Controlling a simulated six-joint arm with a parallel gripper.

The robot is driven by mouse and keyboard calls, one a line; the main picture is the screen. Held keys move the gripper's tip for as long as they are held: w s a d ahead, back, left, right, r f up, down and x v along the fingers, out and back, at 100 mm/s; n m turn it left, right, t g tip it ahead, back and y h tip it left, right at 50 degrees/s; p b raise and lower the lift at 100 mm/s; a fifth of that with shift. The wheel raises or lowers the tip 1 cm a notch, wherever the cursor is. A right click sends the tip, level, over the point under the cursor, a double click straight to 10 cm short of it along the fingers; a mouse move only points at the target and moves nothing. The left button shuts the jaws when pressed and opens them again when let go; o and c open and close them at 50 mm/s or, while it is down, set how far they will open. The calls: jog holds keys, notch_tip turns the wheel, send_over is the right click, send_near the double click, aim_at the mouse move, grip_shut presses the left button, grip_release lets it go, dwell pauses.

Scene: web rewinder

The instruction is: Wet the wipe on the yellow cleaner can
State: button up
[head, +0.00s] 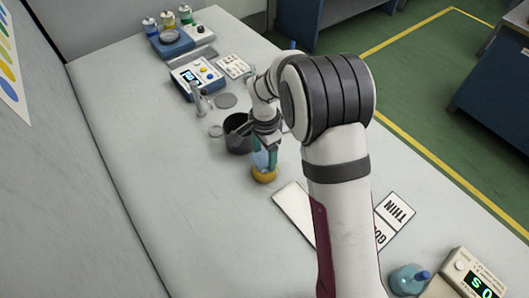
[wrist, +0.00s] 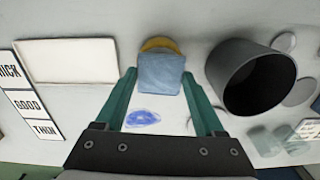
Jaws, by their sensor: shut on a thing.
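My gripper (head: 265,154) points down over the yellow cleaner can (head: 264,176), with its two teal fingers shut on a pale blue wipe. In the wrist view the wipe (wrist: 160,74) is a flat square between the fingertips (wrist: 159,82). It covers most of the yellow can (wrist: 159,43), whose rounded far edge shows behind it. The wipe looks to be at or just over the can's top; I cannot tell whether they touch.
A dark open cup (head: 237,142) stands close beside my gripper, with grey discs (head: 226,100) behind it. A white plate (wrist: 68,61) and a THICK/GOOD/THIN card (wrist: 32,103) lie on the other side. A blue oval patch (wrist: 142,118) shows between my fingers. The table's left part is clear.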

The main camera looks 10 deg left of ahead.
aim_at(265, 158)
jog(key=shift+r, duration=3.5)
